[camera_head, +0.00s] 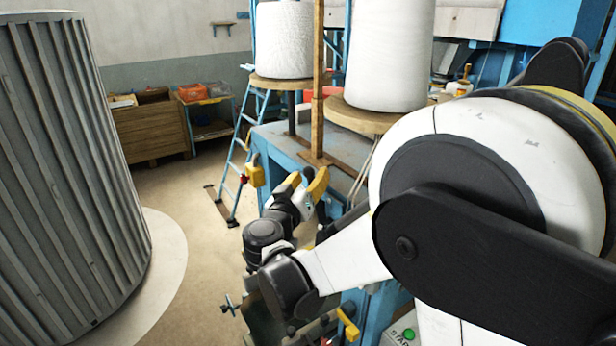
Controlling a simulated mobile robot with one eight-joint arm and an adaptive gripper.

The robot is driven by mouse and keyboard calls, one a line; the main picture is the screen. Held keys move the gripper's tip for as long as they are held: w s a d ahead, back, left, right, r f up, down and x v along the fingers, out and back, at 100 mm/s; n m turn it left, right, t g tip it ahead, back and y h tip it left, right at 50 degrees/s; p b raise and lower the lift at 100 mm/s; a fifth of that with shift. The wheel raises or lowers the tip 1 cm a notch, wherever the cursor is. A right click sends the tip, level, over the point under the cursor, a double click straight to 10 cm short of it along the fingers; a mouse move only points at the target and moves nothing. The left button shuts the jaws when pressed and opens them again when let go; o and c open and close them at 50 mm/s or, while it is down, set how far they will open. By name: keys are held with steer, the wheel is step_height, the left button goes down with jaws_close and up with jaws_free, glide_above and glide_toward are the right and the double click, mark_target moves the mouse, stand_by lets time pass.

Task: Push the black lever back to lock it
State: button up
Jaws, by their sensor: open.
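My gripper (305,183) has yellow fingertips and points up and away, in front of the blue machine frame (268,160). Its jaws are open, and I see nothing between them. A dark, bar-like part (338,224) shows just right of the gripper, partly hidden by my arm. I cannot tell whether this is the black lever or whether the gripper touches it. No other part stands out clearly as the lever. My large white and black arm covers much of the right side of the view.
Two white thread spools (285,40) (390,55) stand on round wooden discs above the machine. A blue ladder (236,165) stands behind. A large grey ribbed cylinder (60,170) fills the left. Wooden crates (150,130) stand at the back. Open floor (195,215) lies between.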

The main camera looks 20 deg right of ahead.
steer(key=shift+c, duration=0.5)
jaws_close()
steer(key=shift+s, duration=0.1)
steer(key=s+b, duration=0.1)
steer(key=s+m+t+b, duration=0.1)
steer(key=b, duration=0.1)
steer(key=shift+d+m+h, duration=0.3)
steer(key=shift+d+h, duration=0.05)
steer(key=shift+h, duration=0.05)
steer(key=s+d+f+m+h+b, duration=0.1)
steer(key=s+m+h+b, duration=0.3)
steer(key=s+m+b, duration=0.1)
steer(key=s+d+f+m+h+b, duration=0.1)
steer(key=s+d+m+h+b, duration=0.1)
steer(key=s+m+h+b, duration=0.2)
steer(key=s+m+b, duration=0.1)
steer(key=m+b, duration=0.2)
steer(key=b, duration=0.1)
steer(key=shift+s+d+f+m+g, duration=0.25)
steer(key=shift+s+f+m+g, duration=0.05)
steer(key=shift+m, duration=0.1)
